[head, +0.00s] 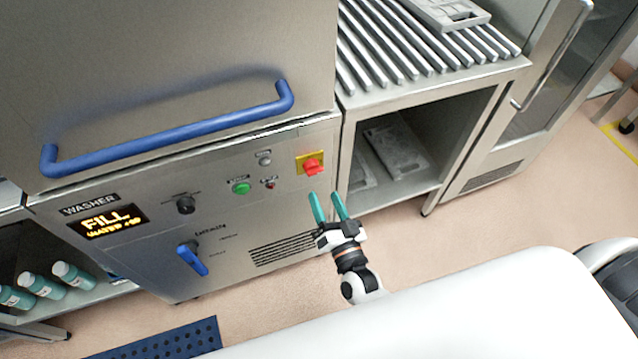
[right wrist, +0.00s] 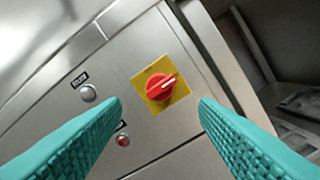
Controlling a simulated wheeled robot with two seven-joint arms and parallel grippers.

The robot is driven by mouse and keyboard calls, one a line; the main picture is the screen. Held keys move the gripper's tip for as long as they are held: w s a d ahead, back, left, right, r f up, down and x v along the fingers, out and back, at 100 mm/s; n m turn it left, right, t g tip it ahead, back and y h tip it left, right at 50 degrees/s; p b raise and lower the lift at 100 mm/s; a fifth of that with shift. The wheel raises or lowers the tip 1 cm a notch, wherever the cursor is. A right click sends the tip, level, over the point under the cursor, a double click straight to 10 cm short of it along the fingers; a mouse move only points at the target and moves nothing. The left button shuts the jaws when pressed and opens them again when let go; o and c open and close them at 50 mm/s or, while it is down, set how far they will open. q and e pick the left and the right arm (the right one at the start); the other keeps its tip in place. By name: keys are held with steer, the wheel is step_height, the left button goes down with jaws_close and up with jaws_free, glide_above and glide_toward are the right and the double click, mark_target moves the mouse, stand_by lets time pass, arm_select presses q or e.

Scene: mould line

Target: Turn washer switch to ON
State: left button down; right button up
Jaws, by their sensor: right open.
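The washer switch is a red rotary knob (head: 313,167) on a yellow square plate (head: 301,158), at the right end of the washer's front panel (head: 140,245). In the right wrist view the red knob (right wrist: 161,87) shows a white pointer line slanting toward the upper right. Any lettering on the plate is too small to read. My right gripper (head: 328,196) has teal fingers, is open and empty, and points at the panel just below the knob. In the right wrist view the knob lies between and beyond the fingertips (right wrist: 160,102), apart from them. My left gripper is not in view.
The panel also has a green button (head: 241,188), a small red button (head: 270,184), a black knob (head: 186,205), a lit display (head: 108,221) and a blue lever (head: 192,258). A blue door handle (head: 170,135) juts out above. A roller table (head: 430,75) stands right of the washer.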

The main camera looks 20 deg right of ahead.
steer(key=shift+s+d+f, duration=0.1)
steer(key=shift+s, duration=1.1)
steer(key=shift+s+f, duration=0.1)
steer(key=shift+s, duration=1.05)
steer(key=s+f+n+g+y+p, duration=0.1)
steer(key=s+f+n+g, duration=0.3)
steer(key=f, duration=0.8)
steer(key=s+f+n+g+y, duration=0.15)
steer(key=s+f+g, duration=0.35)
steer(key=f, duration=0.7)
steer(key=s+d+f+n+g+h, duration=0.1)
steer(key=s+d+f+g, duration=0.1)
steer(key=s, duration=0.5)
steer(key=s+d+f+n+g+h, duration=0.1)
steer(key=s+d+f+g, duration=0.2)
steer(key=s+f, duration=0.4)
steer(key=s+d+f+n+g+h, duration=0.1)
steer(key=s+d+f+g, duration=0.2)
steer(key=s, duration=0.5)
steer(key=shift+d+f+g+p, duration=0.15)
steer(key=shift+f+g+p, duration=0.3)
steer(key=shift+f+g, duration=0.25)
steer(key=shift+n, duration=0.25)
